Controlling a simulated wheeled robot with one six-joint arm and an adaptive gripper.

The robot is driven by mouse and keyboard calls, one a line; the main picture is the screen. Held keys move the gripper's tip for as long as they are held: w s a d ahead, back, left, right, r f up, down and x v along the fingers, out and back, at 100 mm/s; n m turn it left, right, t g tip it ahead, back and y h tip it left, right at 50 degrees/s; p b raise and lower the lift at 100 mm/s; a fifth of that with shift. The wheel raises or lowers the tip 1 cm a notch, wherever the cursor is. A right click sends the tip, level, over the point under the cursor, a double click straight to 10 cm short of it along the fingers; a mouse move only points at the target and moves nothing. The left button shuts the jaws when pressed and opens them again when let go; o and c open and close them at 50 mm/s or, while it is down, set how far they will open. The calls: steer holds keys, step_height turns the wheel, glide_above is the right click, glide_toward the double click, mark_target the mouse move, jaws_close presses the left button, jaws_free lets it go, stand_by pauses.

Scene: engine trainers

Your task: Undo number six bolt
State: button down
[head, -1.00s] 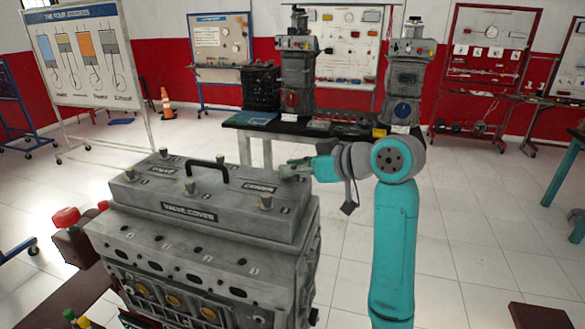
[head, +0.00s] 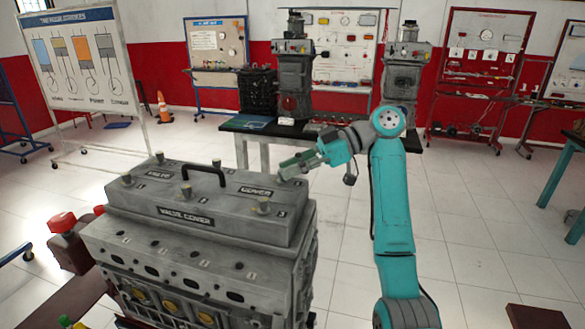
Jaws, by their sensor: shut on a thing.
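The grey valve cover (head: 205,221) sits on top of the engine block, with a black handle in its middle. Several pale bolts stand on the cover, among them a front right bolt (head: 263,207), a front middle bolt (head: 186,192) and a back middle bolt (head: 216,164). My gripper (head: 284,173) comes in from the right, tilted down, at the cover's back right corner. The small numbers by the bolts are too small to read surely.
The engine block (head: 190,270) fills the lower left. A red-capped container (head: 68,228) stands left of it. A black-topped table (head: 262,128) with engine trainers is behind. A whiteboard (head: 82,60) stands back left.

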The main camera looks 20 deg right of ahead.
steer(key=shift+n+g, duration=0.4)
steer(key=c, duration=1.1)
jaws_free()
steer(key=shift+o, duration=0.2)
step_height(320, 180, up, 10)
steer(key=shift+w, duration=0.1)
